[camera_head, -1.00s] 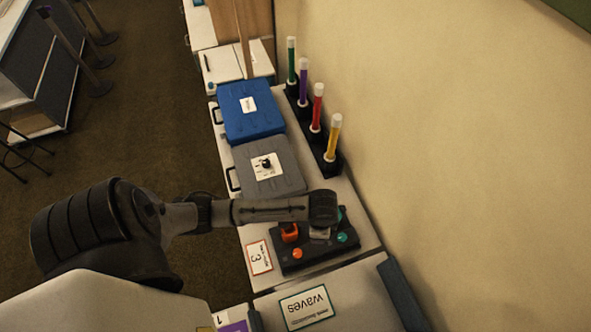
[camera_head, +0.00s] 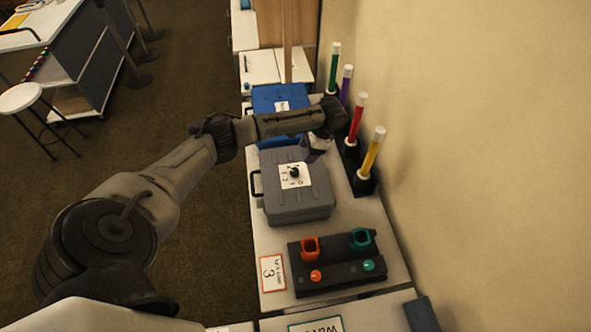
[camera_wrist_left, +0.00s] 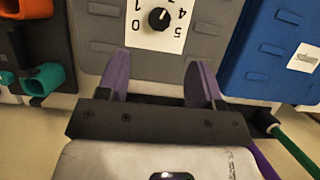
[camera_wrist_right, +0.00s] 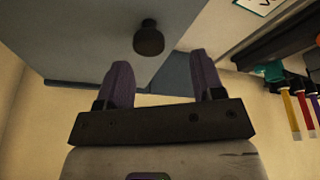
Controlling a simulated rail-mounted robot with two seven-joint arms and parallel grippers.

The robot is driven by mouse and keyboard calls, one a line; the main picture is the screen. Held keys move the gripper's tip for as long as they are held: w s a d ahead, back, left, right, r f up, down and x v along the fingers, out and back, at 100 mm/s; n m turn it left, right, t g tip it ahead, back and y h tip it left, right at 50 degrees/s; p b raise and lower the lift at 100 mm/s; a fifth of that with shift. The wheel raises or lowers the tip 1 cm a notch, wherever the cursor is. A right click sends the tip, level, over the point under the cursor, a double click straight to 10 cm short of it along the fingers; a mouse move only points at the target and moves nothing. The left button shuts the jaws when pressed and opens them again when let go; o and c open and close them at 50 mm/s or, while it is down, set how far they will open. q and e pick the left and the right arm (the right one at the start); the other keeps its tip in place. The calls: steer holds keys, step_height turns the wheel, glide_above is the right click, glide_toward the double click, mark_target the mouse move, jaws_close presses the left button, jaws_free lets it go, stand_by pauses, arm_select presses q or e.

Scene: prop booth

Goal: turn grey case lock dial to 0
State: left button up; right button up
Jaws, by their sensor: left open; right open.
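The grey case (camera_head: 297,207) lies shut on the counter, its handle to the left. A white number plate (camera_head: 289,183) with a black lock dial (camera_head: 295,173) is on its lid. In the left wrist view the dial (camera_wrist_left: 158,18) shows at the top, with 0, 1, 4 and 5 readable around it; its white mark seems to point toward the 4 side. My left gripper (camera_head: 318,152) is above the case's far right corner, open and empty, apart from the dial; its fingers (camera_wrist_left: 163,78) point toward the lid. My right gripper (camera_wrist_right: 157,78) is open and empty.
A blue case (camera_head: 273,98) sits behind the grey one. Colored tubes (camera_head: 357,117) stand in a black rack along the wall. A black box (camera_head: 338,275) with orange and teal parts is in front. A dark knob (camera_wrist_right: 148,40) on a panel is ahead of my right gripper.

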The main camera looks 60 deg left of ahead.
mark_target(294, 171)
arm_select(q)
steer(key=x, duration=1.1)
steer(key=shift+d, duration=0.1)
arm_select(e)
steer(key=shift+a+r, duration=0.1)
steer(key=shift+a, duration=0.05)
arm_select(q)
steer(key=shift+c, duration=0.3)
steer(key=shift+w, duration=0.1)
steer(key=c, duration=0.8)
steer(key=shift+c, duration=0.2)
steer(key=shift+r, duration=0.1)
arm_select(e)
steer(key=shift+r, duration=0.15)
